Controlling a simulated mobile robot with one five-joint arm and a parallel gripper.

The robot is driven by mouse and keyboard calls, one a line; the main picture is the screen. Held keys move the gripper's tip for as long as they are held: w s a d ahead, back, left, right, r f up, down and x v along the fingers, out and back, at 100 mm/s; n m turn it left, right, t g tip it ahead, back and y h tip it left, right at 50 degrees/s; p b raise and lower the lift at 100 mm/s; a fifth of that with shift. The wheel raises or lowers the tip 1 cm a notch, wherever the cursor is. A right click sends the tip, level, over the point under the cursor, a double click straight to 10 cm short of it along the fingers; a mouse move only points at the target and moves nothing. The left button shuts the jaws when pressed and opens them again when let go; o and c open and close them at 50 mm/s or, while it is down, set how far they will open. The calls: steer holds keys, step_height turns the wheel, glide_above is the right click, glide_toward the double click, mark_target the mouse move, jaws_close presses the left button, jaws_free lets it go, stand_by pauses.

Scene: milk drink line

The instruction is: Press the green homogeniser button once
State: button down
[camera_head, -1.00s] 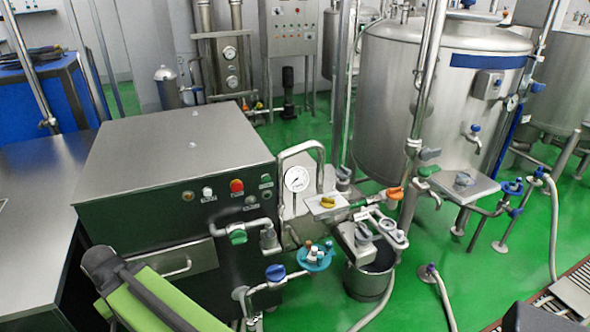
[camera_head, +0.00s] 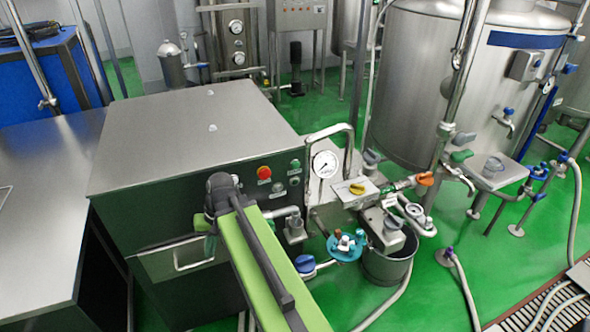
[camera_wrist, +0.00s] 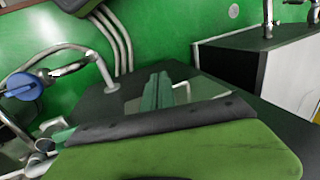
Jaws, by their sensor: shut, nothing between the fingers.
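The homogeniser is a big steel cabinet (camera_head: 190,135) with a dark front panel. On that panel, right of my arm's end, are a red button (camera_head: 264,173) and a small green button (camera_head: 295,164) above two small dull controls. My arm reaches up in front of the panel, its dark end left of the red button, and covers the panel's left controls. In the wrist view my gripper (camera_wrist: 163,90) shows as two pale green fingers, shut and empty. I see no button in the wrist view. In the head view I cannot clearly make out the fingertips.
Right of the panel are a pressure gauge (camera_head: 325,164), a bent steel pipe and a yellow-handled valve (camera_head: 357,188). A blue valve cluster (camera_head: 345,246) and a bucket (camera_head: 388,262) stand lower. A steel table (camera_head: 45,210) is at left, a large tank (camera_head: 435,90) at back right.

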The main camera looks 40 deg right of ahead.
mark_target(296, 165)
steer(key=s+d+r+m+t+b, duration=0.1)
steer(key=s+d+r+m+t, duration=0.2)
steer(key=d, duration=0.9)
steer(key=s+d+r+m+t+b, duration=0.1)
steer(key=s+d+r+m+t, duration=0.2)
steer(key=d, duration=0.9)
steer(key=s+d+r+m+t+b, duration=0.1)
steer(key=s+d+r+m+t, duration=0.2)
steer(key=d, duration=0.9)
steer(key=m+t, duration=0.2)
steer(key=m, duration=0.2)
steer(key=shift+s+r+m+y, duration=0.2)
steer(key=shift+s+m+y, duration=0.1)
steer(key=shift+s+y, duration=0.1)
steer(key=shift+w, duration=0.2)
steer(key=w+d, duration=0.3)
steer(key=w, duration=0.5)
steer(key=shift+d, duration=0.1)
steer(key=shift+w+d, duration=0.15)
steer(key=shift+w, duration=0.15)
